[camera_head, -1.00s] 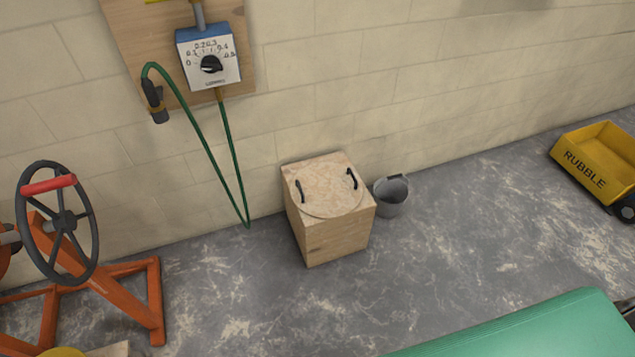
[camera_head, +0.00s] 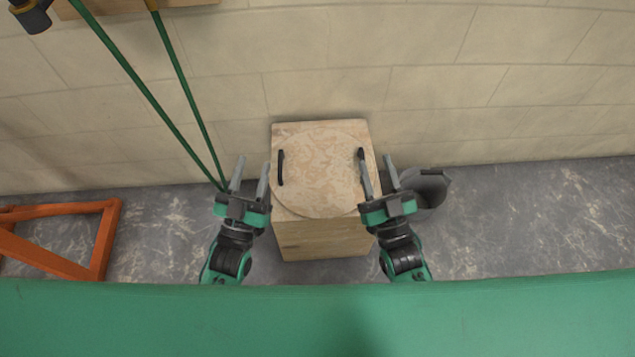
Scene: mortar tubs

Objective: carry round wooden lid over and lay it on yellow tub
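The round wooden lid (camera_head: 322,175) lies flat on a square wooden block (camera_head: 322,240) against the wall. It has two black handles, a left one (camera_head: 281,167) and a right one (camera_head: 362,160). My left gripper (camera_head: 254,172) is open just left of the block, its fingers pointing at the wall, apart from the left handle. My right gripper (camera_head: 377,174) is open at the block's right edge. Its left finger is close to the right handle; I cannot tell whether they touch. Nothing is between the fingers of either gripper. The yellow tub is not in view.
A grey bucket (camera_head: 428,188) stands right of the block, close behind my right gripper. An orange frame (camera_head: 103,240) stands on the floor at left. Floor at the right is clear.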

